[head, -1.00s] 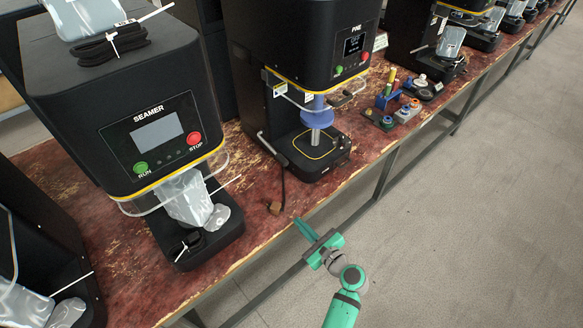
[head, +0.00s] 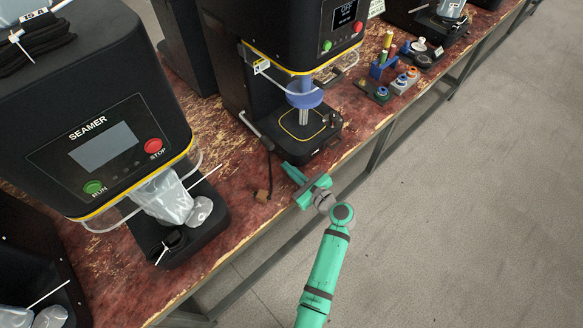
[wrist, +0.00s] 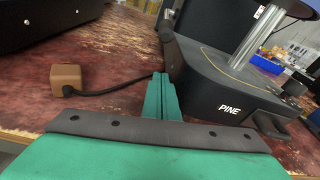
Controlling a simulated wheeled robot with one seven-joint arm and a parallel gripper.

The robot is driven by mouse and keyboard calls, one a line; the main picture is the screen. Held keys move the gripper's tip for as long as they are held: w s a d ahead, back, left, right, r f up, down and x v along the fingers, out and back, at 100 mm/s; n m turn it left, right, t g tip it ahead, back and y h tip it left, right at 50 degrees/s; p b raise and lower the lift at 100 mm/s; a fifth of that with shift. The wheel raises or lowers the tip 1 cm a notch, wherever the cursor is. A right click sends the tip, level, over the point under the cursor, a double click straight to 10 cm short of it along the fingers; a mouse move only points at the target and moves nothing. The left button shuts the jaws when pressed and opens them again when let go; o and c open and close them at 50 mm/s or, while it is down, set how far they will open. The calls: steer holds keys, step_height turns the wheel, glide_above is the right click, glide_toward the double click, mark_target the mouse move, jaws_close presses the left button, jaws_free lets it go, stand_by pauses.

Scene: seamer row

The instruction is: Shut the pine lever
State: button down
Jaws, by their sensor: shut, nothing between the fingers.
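The pine machine is the black seamer in the middle of the head view, and its base (head: 312,140) carries the label PINE in the wrist view (wrist: 225,108). A grey lever (head: 253,127) slants down along the left side of this base. In the wrist view a dark bar, apparently this lever (wrist: 172,50), stands just beyond my fingertips. My gripper (head: 291,171) is shut and empty at the bench's front edge, below and right of the lever's lower end. Its closed green fingers (wrist: 160,84) point at the bar; I cannot tell whether they touch it.
A brown block (wrist: 66,78) on a black cable lies on the bench left of my fingers. Another seamer (head: 100,140) with a plastic bag stands at left. A rack with coloured parts (head: 385,68) stands right of the pine machine. The floor (head: 470,190) at right is clear.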

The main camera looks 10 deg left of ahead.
mark_target(278, 164)
steer(key=x, duration=0.6)
steer(key=shift+w+a, duration=0.2)
steer(key=shift+a, duration=0.05)
steer(key=shift+s+r, duration=0.25)
steer(key=shift+r, duration=0.6)
steer(key=shift+s+r, duration=0.15)
steer(key=shift+r, duration=0.35)
steer(key=shift+s+r, duration=0.15)
steer(key=shift+r, duration=0.35)
